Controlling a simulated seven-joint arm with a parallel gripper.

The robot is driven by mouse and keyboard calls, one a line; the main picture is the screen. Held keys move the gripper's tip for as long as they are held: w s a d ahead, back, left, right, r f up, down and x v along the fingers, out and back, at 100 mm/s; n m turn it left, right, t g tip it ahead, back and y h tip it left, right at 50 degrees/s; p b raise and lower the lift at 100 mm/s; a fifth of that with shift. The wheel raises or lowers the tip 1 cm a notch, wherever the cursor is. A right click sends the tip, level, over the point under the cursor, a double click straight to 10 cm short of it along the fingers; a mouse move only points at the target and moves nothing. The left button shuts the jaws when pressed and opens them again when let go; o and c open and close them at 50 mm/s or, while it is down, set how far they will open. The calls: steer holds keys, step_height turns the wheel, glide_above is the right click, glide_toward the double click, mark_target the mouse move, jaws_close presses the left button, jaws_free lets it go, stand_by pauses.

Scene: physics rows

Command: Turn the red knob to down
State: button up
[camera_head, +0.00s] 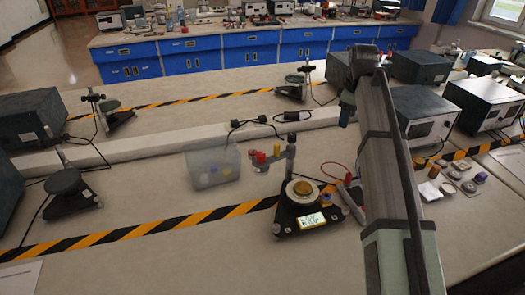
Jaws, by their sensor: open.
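A small red part (260,157) shows beside the upright post of a black stand, left of the picture's middle right. It is too small for me to tell its shape or which way it points, or to be sure that it is the red knob. The black stand (310,215) has a round plate with a brassy disc on top and a lit display at its front. My gripper (347,118) hangs from my arm above the bench, to the right of and behind the red part, apart from it. It is open, and its fingers are hard to make out.
A clear plastic bin (213,166) with small items stands left of the red part. Grey instrument boxes (421,113) fill the right side.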

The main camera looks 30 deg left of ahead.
mark_target(261, 154)
steer(key=s+a+r+n, duration=0.1)
steer(key=s+a, duration=0.2)
steer(key=a, duration=0.1)
steer(key=s+a+r+n, duration=0.1)
steer(key=s+a, duration=0.3)
steer(key=s+a+r+n+g, duration=0.1)
steer(key=s+a, duration=0.3)
steer(key=shift+s+a+r+n, duration=0.2)
steer(key=shift+a+r+n, duration=0.05)
steer(key=shift+r+n, duration=0.15)
steer(key=s+a+r+n, duration=0.3)
steer(key=s+a, duration=0.4)
steer(key=s, duration=0.3)
steer(key=shift+g+h, duration=0.4)
steer(key=shift+g, duration=0.1)
step_height(261, 154, down, 14)
steer(key=shift+r, duration=0.1)
steer(key=c, duration=1.1)
